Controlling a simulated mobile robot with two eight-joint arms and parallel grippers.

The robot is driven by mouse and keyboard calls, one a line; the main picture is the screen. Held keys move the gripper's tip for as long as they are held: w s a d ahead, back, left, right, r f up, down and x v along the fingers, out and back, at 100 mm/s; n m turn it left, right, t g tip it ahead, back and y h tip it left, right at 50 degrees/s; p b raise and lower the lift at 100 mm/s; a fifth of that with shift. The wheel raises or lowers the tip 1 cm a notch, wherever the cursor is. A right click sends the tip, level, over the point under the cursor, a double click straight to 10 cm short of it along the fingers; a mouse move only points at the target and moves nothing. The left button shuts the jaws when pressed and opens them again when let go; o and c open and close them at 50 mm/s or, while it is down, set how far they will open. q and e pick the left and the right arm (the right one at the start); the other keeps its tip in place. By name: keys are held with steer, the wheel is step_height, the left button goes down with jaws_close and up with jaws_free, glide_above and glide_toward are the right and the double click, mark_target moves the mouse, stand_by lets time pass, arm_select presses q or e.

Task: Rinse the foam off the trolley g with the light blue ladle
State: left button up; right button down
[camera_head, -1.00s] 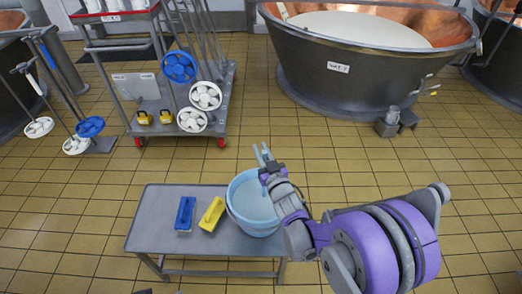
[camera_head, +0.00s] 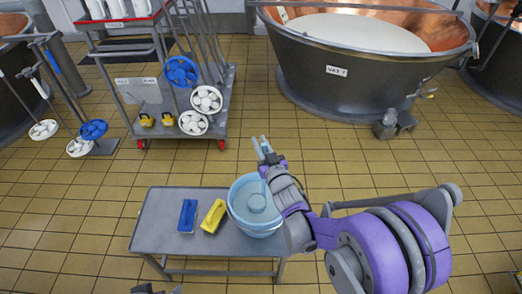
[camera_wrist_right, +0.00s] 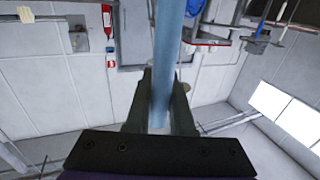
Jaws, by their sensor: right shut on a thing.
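My right gripper (camera_head: 265,152) reaches over the light blue bucket (camera_head: 236,217) on the small grey table. It is shut on the handle of the light blue ladle, a light blue shaft (camera_wrist_right: 168,60) between the fingers in the wrist view. A dark tip of my left gripper (camera_head: 150,290) shows at the bottom edge.
The grey table (camera_head: 160,215) also holds a blue brush (camera_head: 187,215) and a yellow brush (camera_head: 213,216). Several long-handled brushes lean at the trolley, and more stand in a rack (camera_head: 103,146). A large copper-lined vat (camera_head: 340,85) stands behind. Tiled floor between is clear.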

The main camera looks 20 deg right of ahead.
step_height(320, 180, up, 15)
steer(key=p, duration=0.8)
steer(key=shift+p, duration=0.35)
steer(key=shift+f, duration=0.25)
